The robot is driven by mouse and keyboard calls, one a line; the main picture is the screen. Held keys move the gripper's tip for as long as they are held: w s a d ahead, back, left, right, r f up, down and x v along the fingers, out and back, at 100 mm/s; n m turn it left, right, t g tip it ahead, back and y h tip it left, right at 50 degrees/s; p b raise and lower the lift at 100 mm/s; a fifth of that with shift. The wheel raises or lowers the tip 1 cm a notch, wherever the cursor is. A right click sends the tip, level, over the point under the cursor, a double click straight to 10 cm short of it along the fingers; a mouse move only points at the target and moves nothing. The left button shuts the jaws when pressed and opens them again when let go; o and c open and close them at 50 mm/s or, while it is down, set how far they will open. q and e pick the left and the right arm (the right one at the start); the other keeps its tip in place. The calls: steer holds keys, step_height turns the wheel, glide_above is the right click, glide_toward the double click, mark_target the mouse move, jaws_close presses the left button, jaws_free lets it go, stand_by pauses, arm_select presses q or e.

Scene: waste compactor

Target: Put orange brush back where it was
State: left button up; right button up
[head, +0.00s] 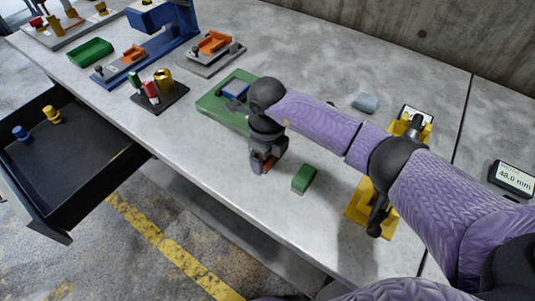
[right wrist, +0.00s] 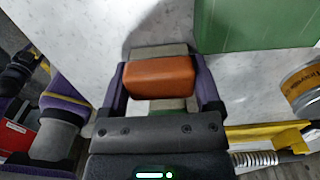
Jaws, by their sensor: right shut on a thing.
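The orange brush (right wrist: 158,77) is between the two fingers of my right gripper, with a pale grey part showing above it in the right wrist view. In the head view my right gripper (head: 264,165) points down and is shut on the orange brush (head: 262,157), mostly hidden by the fingers. It is close above the grey bench, near the front edge; I cannot tell whether the brush touches the bench. A green brush-like block (head: 303,178) lies to its right. My left gripper is not in view.
A green plate (head: 210,104) lies just behind my right gripper. A dark stand with small cans (head: 165,95) and a grey fixture with an orange part (head: 213,43) are further left. An open drawer (head: 75,150) juts out at left. A yellow device (head: 358,213) stands under my right arm.

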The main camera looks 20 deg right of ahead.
steer(key=o, duration=1)
steer(key=shift+f, duration=0.15)
steer(key=shift+r, duration=0.25)
step_height(320, 180, up, 12)
steer(key=p, duration=0.3)
